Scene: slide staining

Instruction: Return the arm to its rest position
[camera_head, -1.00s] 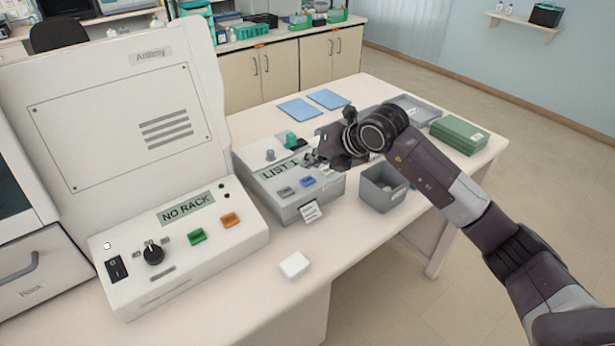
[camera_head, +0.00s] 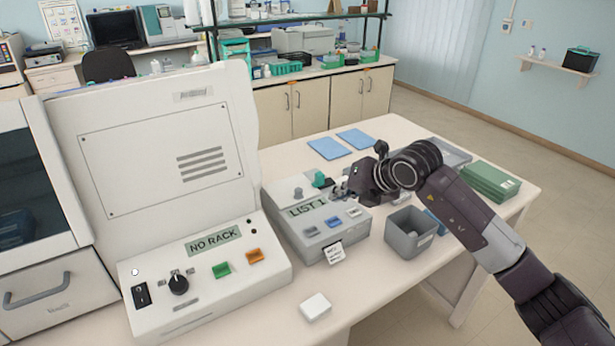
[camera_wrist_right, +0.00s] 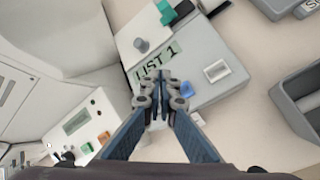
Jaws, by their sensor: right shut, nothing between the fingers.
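My right arm comes in from the right in the head view, and my right gripper (camera_head: 345,190) is above the back right of the grey device whose display reads "LIST 1" (camera_head: 310,208). In the right wrist view the gripper (camera_wrist_right: 160,80) is shut and empty, its fingertips in front of the device (camera_wrist_right: 200,50) near its display. I cannot tell the exact gap between fingertips and device. My left gripper is in neither view.
A large white machine (camera_head: 150,150) showing "NO RACK" stands at left. A grey open bin (camera_head: 409,236), green boxes (camera_head: 490,182), blue sheets (camera_head: 328,148) and a small white block (camera_head: 315,307) are on the table. The table's front edge borders open floor.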

